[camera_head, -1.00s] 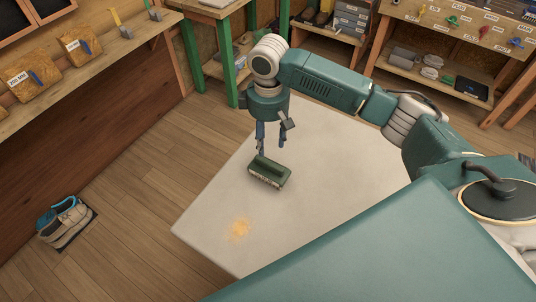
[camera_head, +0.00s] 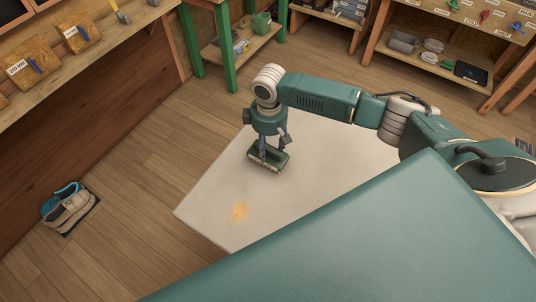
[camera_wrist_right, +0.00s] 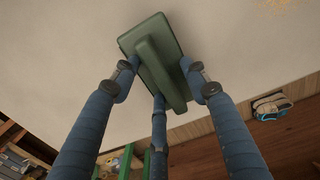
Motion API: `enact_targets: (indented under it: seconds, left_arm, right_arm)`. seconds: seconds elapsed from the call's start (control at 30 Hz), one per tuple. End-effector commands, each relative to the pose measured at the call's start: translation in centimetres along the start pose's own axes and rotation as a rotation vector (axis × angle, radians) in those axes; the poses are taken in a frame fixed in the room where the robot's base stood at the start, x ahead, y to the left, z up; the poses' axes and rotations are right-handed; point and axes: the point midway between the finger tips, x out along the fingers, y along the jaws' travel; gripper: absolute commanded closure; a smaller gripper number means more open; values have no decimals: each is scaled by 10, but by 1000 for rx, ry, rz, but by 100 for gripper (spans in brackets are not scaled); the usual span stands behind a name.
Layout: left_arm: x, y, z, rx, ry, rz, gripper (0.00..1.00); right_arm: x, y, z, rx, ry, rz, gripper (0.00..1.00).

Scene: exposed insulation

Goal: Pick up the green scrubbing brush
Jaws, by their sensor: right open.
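The green scrubbing brush (camera_head: 268,159) lies on the pale tabletop (camera_head: 215,205), bristles down. In the right wrist view the brush (camera_wrist_right: 152,38) shows its flat green back and raised handle ridge. My right gripper (camera_head: 270,152) is right over the brush, pointing down. In the right wrist view the blue fingers of the right gripper (camera_wrist_right: 160,85) are spread around the handle, open, with tips close to it on either side. I cannot tell whether any finger touches it. My left gripper is not in view.
An orange-yellow stain (camera_head: 239,211) marks the tabletop near its front left. A pair of shoes (camera_head: 68,208) stands on the wooden floor at the left. A green-legged shelf unit (camera_head: 232,50) and wall shelves stand at the back.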

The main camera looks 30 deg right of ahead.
Motion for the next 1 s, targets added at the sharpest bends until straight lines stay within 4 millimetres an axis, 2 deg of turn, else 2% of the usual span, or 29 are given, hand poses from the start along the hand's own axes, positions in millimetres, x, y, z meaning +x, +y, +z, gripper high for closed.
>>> enact_targets:
  seconds: [0.07,0.2,0.3,0.73,0.87,1.0]
  left_arm:
    - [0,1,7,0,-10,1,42]
    - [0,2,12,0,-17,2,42]
    - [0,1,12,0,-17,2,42]
    - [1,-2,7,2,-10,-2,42]
    - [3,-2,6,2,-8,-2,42]
    - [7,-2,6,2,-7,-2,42]
  right_arm:
    - [0,0,0,0,0,0,55]
    - [0,0,0,0,0,0,83]
    - [0,0,0,0,0,0,100]
    - [-8,1,-1,0,1,1,100]
    - [-24,1,-1,0,4,2,100]
    - [-53,1,-2,0,7,2,100]
